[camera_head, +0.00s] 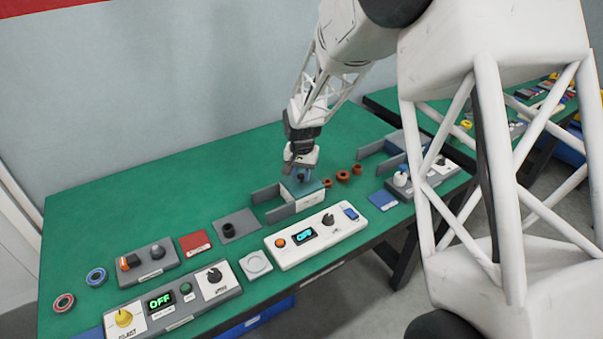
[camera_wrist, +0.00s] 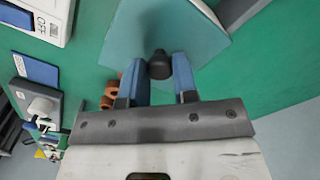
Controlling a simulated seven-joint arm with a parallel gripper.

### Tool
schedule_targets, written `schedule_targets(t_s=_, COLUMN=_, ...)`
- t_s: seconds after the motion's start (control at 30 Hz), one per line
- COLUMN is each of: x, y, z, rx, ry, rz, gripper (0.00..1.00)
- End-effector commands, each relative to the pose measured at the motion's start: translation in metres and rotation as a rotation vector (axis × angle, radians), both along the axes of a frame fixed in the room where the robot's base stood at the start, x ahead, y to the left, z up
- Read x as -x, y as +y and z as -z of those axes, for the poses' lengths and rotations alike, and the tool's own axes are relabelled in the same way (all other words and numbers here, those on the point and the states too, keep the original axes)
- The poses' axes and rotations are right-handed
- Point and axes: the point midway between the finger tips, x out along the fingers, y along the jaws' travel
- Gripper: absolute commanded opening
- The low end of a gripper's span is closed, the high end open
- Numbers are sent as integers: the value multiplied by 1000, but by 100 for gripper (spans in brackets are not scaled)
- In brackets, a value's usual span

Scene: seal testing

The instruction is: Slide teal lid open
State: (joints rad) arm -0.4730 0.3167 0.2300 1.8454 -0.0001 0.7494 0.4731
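The teal lid (camera_wrist: 195,28) is a flat translucent plate with a dark round knob (camera_wrist: 159,66) standing on it. In the head view the teal lid (camera_head: 314,187) lies on a small pale box (camera_head: 309,203) beside grey upright walls. My gripper (camera_wrist: 160,78) is over the lid, with one blue finger on each side of the knob.
A white panel (camera_head: 317,236) with a display and knobs lies in front of the box. Copper-coloured rings (camera_head: 343,176) lie to its right. A grey plate (camera_head: 237,226) and a red square (camera_head: 195,244) lie to the left. The green table behind is clear.

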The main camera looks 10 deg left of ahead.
Motion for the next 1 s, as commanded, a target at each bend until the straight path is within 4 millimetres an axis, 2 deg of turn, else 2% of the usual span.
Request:
schedule_targets(t_s=0.03, x=0, y=0, z=0, rx=0, ry=0, rz=0, gripper=13)
schedule_targets(t_s=0.1, x=0, y=0, z=0, rx=0, ry=0, rz=0, gripper=2)
schedule_targets(t_s=0.13, x=0, y=0, z=0, rx=0, ry=0, rz=0, gripper=0)
schedule_targets(t_s=0.47, x=7, y=8, z=0, rx=0, ry=0, rz=-2, gripper=0)
schedule_targets(t_s=1.0, x=64, y=66, z=-1, rx=-1, ry=-1, rz=-2, gripper=0)
